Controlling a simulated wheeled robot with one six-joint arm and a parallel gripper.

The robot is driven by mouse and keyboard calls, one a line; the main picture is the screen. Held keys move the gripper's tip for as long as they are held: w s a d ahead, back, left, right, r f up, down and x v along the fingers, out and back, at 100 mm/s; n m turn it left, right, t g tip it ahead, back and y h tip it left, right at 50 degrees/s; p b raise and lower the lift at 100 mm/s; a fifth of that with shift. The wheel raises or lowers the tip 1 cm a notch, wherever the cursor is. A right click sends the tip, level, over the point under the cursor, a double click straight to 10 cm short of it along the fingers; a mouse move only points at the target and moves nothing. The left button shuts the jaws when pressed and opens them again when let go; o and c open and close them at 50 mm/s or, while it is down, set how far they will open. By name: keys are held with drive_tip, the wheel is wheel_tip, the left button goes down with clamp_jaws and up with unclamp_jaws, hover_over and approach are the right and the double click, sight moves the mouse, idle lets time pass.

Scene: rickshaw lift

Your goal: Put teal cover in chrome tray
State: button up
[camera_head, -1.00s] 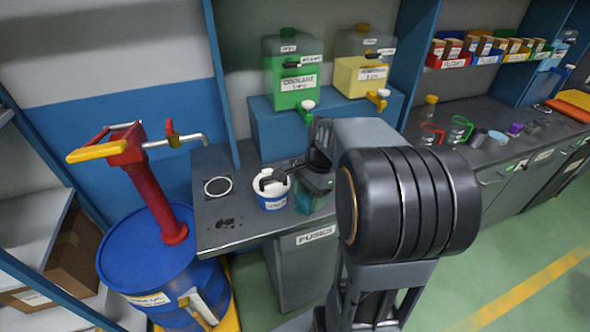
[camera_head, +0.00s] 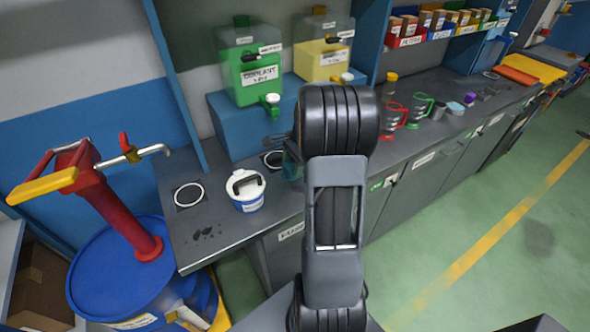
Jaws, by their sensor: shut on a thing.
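A small teal, see-through piece (camera_head: 292,166) shows at the left edge of my arm, over the dark bench near the drum. Most of it is hidden behind my arm, so I cannot tell its full shape or whether it is the teal cover. My gripper is hidden behind my arm's black joint and grey link, so its fingers and what they hold do not show. I cannot make out a chrome tray.
A white and blue bucket (camera_head: 246,192) stands on the bench (camera_head: 215,245), left of the teal piece. Green (camera_head: 250,72) and yellow (camera_head: 324,60) jugs stand behind. Red-handled (camera_head: 391,116) and green-handled (camera_head: 420,108) measuring jugs stand right. A blue drum (camera_head: 115,270) stands left.

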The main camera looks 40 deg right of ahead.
drive_tip(key=shift+w+d+f, duration=0.35)
drive_tip(key=shift+d+f, duration=0.15)
drive_tip(key=shift+f, duration=1.75)
drive_tip(key=o, duration=0.6)
drive_tip(key=shift+f, duration=0.15)
drive_tip(key=shift+c, duration=0.2)
drive_tip(key=o, duration=0.5)
drive_tip(key=shift+c, duration=0.2)
